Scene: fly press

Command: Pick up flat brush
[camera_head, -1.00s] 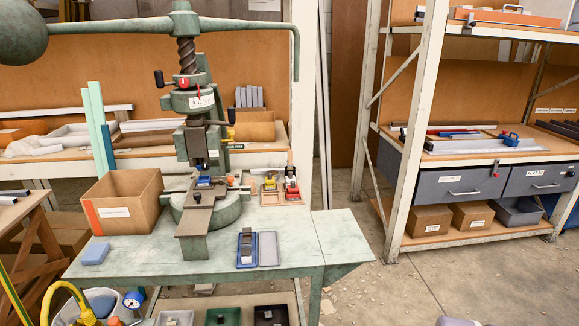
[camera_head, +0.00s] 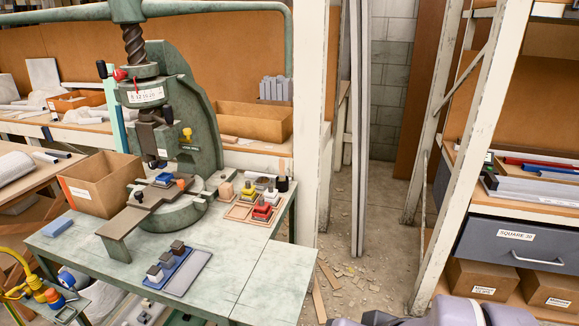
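I cannot clearly make out a flat brush. A dark pot with a tan upright piece in it (camera_head: 282,178) stands at the right back edge of the press bench (camera_head: 225,262); the piece may be a brush handle, but it is too small to tell. Part of my grey-purple arm (camera_head: 455,313) shows at the bottom edge, right of centre, over the floor and away from the bench. The gripper's fingers do not show.
The green fly press (camera_head: 190,110) stands on the bench. A cardboard box (camera_head: 100,185), a blue block (camera_head: 57,227), a blue tray of dark and grey blocks (camera_head: 172,268) and red and yellow pieces (camera_head: 262,205) share the bench. A shelf rack (camera_head: 480,150) stands right. Debris-strewn floor lies between.

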